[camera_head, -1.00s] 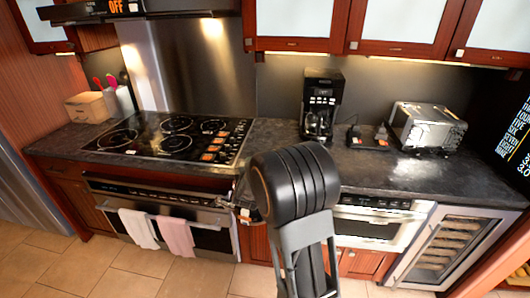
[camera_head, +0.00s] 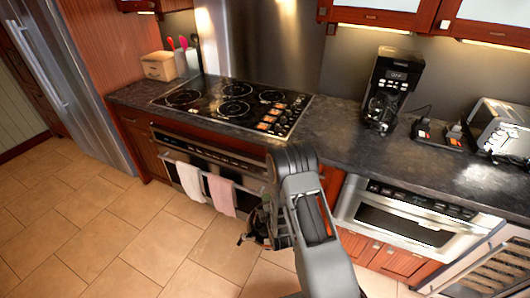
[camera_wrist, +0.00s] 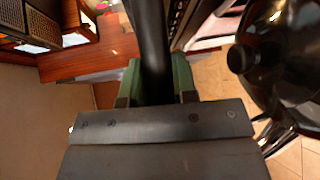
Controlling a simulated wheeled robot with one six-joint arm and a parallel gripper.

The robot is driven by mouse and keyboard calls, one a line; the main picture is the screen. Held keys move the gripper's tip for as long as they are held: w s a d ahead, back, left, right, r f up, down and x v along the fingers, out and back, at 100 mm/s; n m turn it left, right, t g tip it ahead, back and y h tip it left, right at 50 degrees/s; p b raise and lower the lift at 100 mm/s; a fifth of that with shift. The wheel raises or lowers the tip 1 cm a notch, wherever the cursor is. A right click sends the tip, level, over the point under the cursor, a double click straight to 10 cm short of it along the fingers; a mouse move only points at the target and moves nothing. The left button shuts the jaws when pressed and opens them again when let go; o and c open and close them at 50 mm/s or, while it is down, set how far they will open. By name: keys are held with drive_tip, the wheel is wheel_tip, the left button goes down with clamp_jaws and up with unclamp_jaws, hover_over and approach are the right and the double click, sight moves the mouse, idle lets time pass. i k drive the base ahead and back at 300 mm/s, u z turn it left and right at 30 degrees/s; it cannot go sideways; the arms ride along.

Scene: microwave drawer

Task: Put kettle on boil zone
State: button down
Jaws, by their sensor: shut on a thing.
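A glossy black kettle (camera_wrist: 290,55) with a round lid knob shows at the right of the wrist view, cut off by the frame edge. My gripper (camera_wrist: 156,82) has its green fingers shut on the kettle's black handle, which runs up between them. In the head view my arm covers most of the gripper and kettle, in front of the oven and lower than the counter top. The black glass cooktop (camera_head: 237,105) has several round burner zones, all bare. I cannot read which one is the boil zone.
The counter's front edge (camera_head: 330,158) lies beyond my arm. Towels (camera_head: 221,194) hang on the oven handle. A coffee maker (camera_head: 388,88) and a toaster (camera_head: 500,125) stand right of the cooktop. A utensil box (camera_head: 158,67) stands behind its left end. Tiled floor is clear at left.

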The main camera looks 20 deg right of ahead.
sight(234, 89)
drive_tip(key=u, duration=2.15)
drive_tip(key=i, duration=3.05)
drive_tip(key=z, duration=3.25)
